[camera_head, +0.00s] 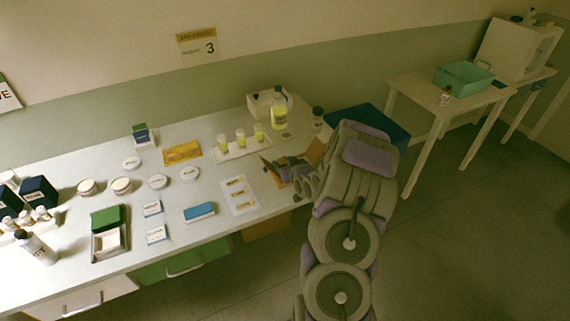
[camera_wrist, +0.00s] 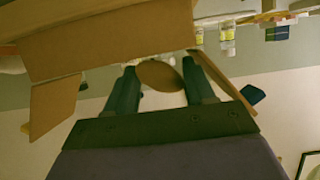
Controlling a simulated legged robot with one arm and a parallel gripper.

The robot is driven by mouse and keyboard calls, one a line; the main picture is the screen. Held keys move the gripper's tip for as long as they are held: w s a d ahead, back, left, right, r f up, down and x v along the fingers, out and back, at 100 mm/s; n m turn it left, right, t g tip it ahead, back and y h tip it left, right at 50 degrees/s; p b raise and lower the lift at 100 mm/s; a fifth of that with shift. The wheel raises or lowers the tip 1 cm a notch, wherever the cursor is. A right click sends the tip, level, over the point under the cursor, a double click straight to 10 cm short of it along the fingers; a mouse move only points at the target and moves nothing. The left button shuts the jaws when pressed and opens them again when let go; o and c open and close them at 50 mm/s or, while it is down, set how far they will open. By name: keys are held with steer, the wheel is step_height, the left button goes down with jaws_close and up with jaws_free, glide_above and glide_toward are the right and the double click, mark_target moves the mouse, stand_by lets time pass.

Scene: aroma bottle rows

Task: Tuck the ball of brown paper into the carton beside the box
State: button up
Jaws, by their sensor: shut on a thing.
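The ball of brown paper (camera_wrist: 160,75) shows in the wrist view between the two dark fingers of my gripper (camera_wrist: 160,82), which is shut on it. In the head view my gripper (camera_head: 289,167) is at the carton (camera_head: 316,151), near the front right of the long table; the ball cannot be made out there. The carton is brown with flaps standing open. In the wrist view its broad flap (camera_wrist: 110,42) fills the upper left, close to the fingers. The carton's inside is hidden.
On the long table (camera_head: 215,170), a tray of yellow-filled cups (camera_head: 241,148) and a bottle of yellow liquid (camera_head: 279,110) stand behind the carton. A printed sheet (camera_head: 239,195) lies left.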

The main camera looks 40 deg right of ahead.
steer(key=shift+a, duration=0.1)
stand_by(0.3)
steer(key=o, duration=1.1)
steer(key=shift+r+p, duration=1.75)
steer(key=shift+r, duration=2.75)
